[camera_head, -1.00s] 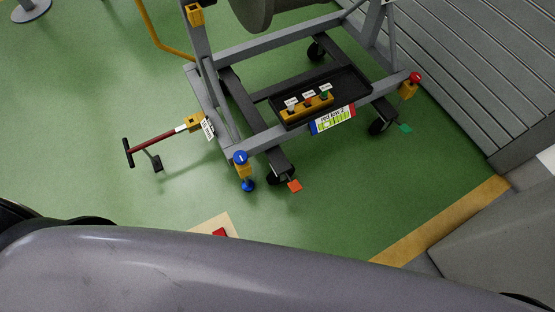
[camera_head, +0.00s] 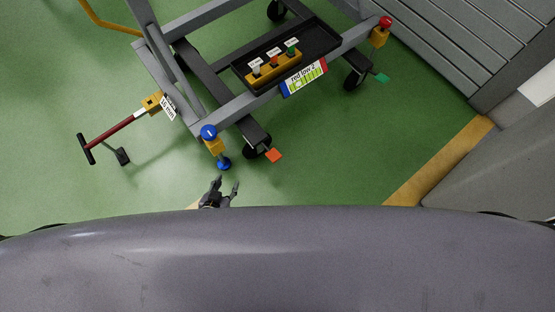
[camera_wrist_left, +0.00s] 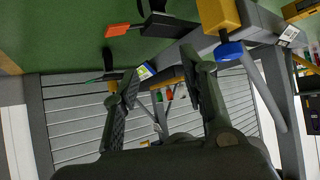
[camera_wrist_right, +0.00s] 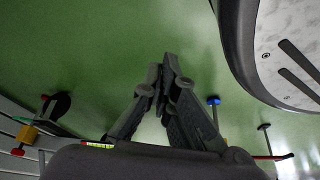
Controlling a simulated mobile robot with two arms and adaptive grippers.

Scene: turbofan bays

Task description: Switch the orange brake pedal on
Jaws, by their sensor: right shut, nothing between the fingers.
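The orange brake pedal (camera_head: 273,155) sticks out from the caster at the cart's near corner, just above the floor. In the left wrist view the orange pedal (camera_wrist_left: 118,30) shows at the top, beyond the fingers. My left gripper (camera_head: 228,184) is open and empty, below and left of the pedal in the head view and apart from it. Its spread fingers also show in the left wrist view (camera_wrist_left: 158,75). My right gripper (camera_wrist_right: 162,70) is shut and empty over green floor; it is not in the head view.
The grey cart frame (camera_head: 235,108) carries a black tray (camera_head: 327,42) with a button box. A blue-knobbed jack (camera_head: 212,140) stands left of the pedal, close to my left gripper. A green pedal (camera_head: 382,77) is at the far caster. A red-shafted tow handle (camera_head: 112,133) extends left.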

